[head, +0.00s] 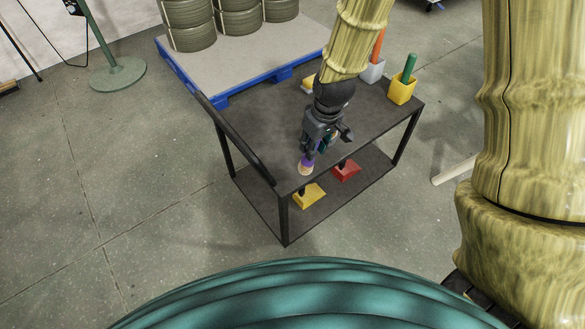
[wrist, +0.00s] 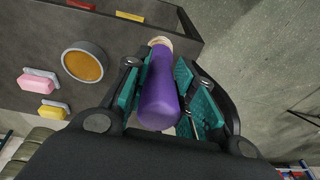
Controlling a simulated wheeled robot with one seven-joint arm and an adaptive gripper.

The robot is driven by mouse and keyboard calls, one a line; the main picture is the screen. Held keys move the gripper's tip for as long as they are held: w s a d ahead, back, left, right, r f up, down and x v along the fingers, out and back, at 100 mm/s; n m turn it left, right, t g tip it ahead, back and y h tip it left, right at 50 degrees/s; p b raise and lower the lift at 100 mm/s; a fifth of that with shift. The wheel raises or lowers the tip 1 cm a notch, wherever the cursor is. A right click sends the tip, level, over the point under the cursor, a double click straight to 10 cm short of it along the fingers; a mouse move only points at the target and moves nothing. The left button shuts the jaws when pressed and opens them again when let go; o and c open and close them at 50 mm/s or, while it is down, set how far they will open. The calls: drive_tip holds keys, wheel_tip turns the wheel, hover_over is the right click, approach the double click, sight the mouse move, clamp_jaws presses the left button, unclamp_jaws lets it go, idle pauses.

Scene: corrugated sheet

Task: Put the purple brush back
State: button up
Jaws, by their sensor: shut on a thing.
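The purple brush shows in the wrist view (wrist: 160,98) as a purple handle with a pale tan end pointing away from me. My gripper (wrist: 160,90) is shut on its handle, with a teal pad on each side. In the head view the purple brush (head: 309,160) hangs tilted from my gripper (head: 322,143), its tan end low near the front edge of the dark cart (head: 270,120). I cannot tell whether the tan end touches the cart top.
A yellow cup with a green handle (head: 402,90) and a grey cup with an orange handle (head: 373,71) stand at the cart's back right. Yellow (head: 309,195) and red (head: 346,171) pieces lie on its lower shelf. A blue pallet with coils (head: 220,93) stands behind.

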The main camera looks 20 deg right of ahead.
drive_tip(key=s+d+g+h+b, duration=0.1)
drive_tip(key=s+d+g+b, duration=0.1)
drive_tip(key=s+d, duration=0.25)
drive_tip(key=w+a+f, duration=0.1)
drive_tip(key=w+a, duration=0.6)
drive_tip(key=w, duration=0.6)
drive_tip(key=shift+w+a, duration=0.15)
drive_tip(key=shift+w, duration=0.2)
drive_tip(key=shift+f, duration=1.8)
clamp_jaws()
drive_tip(key=o, duration=1)
unclamp_jaws()
drive_tip(key=shift+r, duration=0.15)
wheel_tip(320, 180, up, 12)
drive_tip(key=shift+f+p, duration=0.1)
drive_tip(key=shift+p, duration=0.3)
